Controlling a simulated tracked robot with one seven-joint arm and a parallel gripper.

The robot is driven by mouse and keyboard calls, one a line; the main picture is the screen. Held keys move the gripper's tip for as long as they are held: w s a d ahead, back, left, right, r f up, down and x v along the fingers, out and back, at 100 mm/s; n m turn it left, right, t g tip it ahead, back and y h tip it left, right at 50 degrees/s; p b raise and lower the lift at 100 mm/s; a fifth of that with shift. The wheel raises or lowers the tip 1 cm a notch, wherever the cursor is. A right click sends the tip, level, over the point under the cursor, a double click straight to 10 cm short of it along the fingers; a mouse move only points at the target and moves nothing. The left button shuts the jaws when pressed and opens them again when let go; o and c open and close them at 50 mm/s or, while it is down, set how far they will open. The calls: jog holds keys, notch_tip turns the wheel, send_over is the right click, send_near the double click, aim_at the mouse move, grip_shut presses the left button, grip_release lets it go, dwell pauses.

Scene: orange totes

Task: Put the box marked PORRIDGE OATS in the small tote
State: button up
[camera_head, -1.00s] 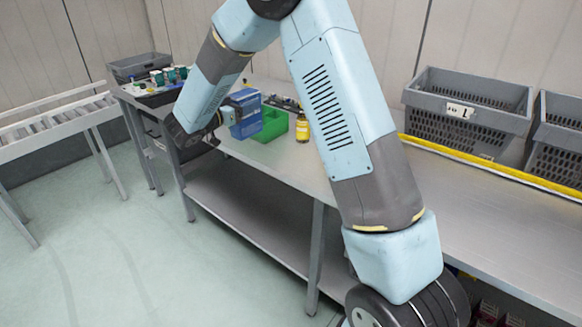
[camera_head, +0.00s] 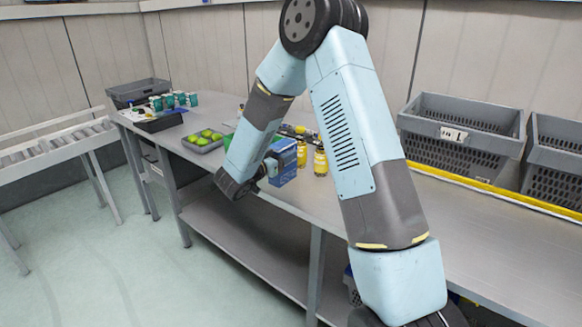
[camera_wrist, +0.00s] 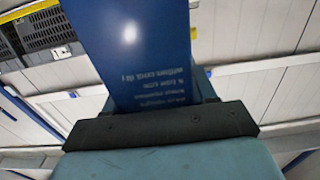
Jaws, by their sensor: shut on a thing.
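My gripper (camera_head: 268,168) is shut on a blue box (camera_head: 285,164) and holds it over the front part of the bench, left of the bottles. In the wrist view the blue box (camera_wrist: 135,45) fills the upper middle, with small white print too blurred to read, so I cannot confirm PORRIDGE OATS. A grey tote (camera_head: 462,130) with a white label that looks like "L" stands at the right. Another grey tote (camera_head: 556,150) is cut off by the right edge, its label unseen. I cannot tell which is the small tote.
Yellow-labelled bottles (camera_head: 320,161) stand right of the box, close to my arm. A tray of green fruit (camera_head: 203,139), a dark tray with teal-labelled items (camera_head: 172,100) and a grey crate (camera_head: 140,91) lie left. A yellow strip (camera_head: 490,186) runs before the right totes.

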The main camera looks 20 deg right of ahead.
aim_at(287, 167)
jog(key=shift+s+d+f, duration=0.1)
jog(key=shift+d+f, duration=0.4)
jog(key=shift+f, duration=0.15)
jog(key=shift+d+f, duration=0.2)
jog(key=shift+f, duration=1.5)
jog(key=shift+f, duration=0.1)
jog(key=o, duration=1.3)
jog(key=shift+c, duration=0.2)
